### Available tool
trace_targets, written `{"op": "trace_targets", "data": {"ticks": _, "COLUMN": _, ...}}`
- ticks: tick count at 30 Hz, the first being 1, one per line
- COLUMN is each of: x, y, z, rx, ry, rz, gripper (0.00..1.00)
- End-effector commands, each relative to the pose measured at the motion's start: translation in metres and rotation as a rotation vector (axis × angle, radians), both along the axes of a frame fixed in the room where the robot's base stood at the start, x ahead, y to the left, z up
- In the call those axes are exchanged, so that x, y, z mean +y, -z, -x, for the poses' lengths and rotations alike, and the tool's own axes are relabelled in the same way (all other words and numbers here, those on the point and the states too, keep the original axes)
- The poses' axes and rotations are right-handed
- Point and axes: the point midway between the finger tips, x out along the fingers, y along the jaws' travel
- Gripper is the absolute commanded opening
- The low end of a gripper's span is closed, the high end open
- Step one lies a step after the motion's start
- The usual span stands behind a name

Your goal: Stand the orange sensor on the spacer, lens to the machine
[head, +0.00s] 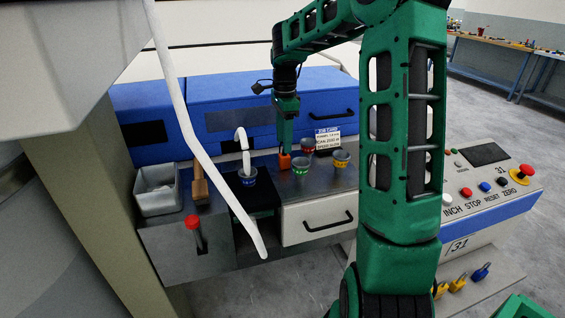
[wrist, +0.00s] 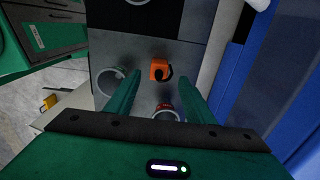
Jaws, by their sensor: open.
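The orange sensor (head: 284,161) stands on the grey worktop in front of the blue machine (head: 240,105). In the wrist view the sensor (wrist: 158,69) shows a dark spot and a dark loop at its side; I cannot tell which way the lens faces. My gripper (head: 284,148) points down, directly above the sensor. In the wrist view its two fingers (wrist: 157,80) are apart, with the sensor between and slightly beyond the tips, not clasped. I cannot pick out the spacer with certainty.
Cups with red (head: 307,147), green (head: 300,166) and yellow (head: 341,159) bands stand close right of the sensor. A blue-banded cup (head: 247,177) stands left under a white strand. A job card (head: 327,138), grey bin (head: 157,203) and red-knobbed lever (head: 193,222) are nearby.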

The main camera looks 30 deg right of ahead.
Motion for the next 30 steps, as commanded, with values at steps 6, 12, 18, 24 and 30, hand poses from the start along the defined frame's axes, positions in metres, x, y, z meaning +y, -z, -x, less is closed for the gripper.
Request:
{"op": "trace_targets", "data": {"ticks": 6, "x": 0.0, "y": 0.022, "z": 0.0, "rx": 0.0, "ry": -0.001, "rz": 0.001, "gripper": 0.48}}
{"op": "trace_targets", "data": {"ticks": 12, "x": -0.001, "y": 0.038, "z": 0.001, "rx": 0.002, "ry": -0.002, "rz": -0.001, "gripper": 0.48}}
{"op": "trace_targets", "data": {"ticks": 18, "x": -0.002, "y": 0.066, "z": 0.001, "rx": 0.002, "ry": -0.001, "rz": 0.0, "gripper": 0.48}}
{"op": "trace_targets", "data": {"ticks": 24, "x": -0.002, "y": 0.075, "z": 0.001, "rx": -0.001, "ry": -0.002, "rz": 0.001, "gripper": 0.48}}
{"op": "trace_targets", "data": {"ticks": 30, "x": -0.002, "y": 0.075, "z": 0.001, "rx": -0.001, "ry": -0.002, "rz": 0.001, "gripper": 0.41}}
